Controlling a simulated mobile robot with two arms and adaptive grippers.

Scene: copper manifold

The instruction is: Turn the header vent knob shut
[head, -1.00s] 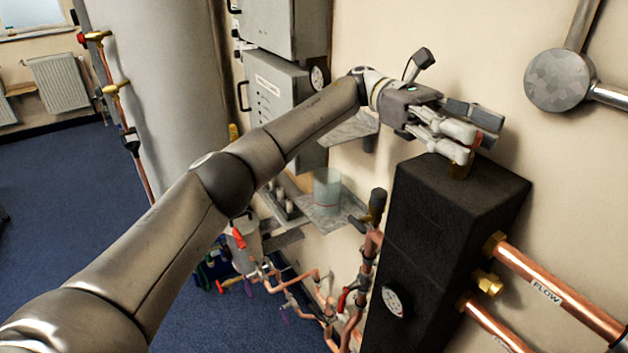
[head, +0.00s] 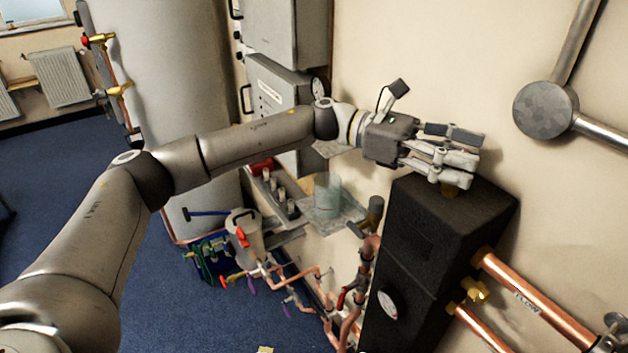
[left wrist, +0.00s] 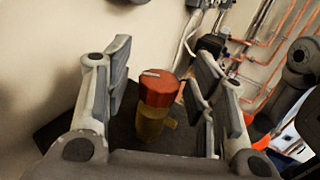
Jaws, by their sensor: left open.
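The header vent knob (left wrist: 158,89) is a red faceted cap with a pale bar mark on top. It sits on a brass vent body (left wrist: 150,124) on top of the black header (head: 437,235). My left gripper (left wrist: 163,85) is open, with one finger on each side of the knob and visible gaps to both. In the head view, my left gripper (head: 462,160) is above the header top and hides the red knob. My right gripper is not in view.
The cream wall (head: 430,60) is close behind the gripper. Copper flow pipes (head: 545,308) leave the header at right. A shelf (head: 333,215) with a clear beaker (head: 327,192) and a grey cabinet (head: 275,95) stand left of the header. Copper pipework (head: 300,283) runs lower down.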

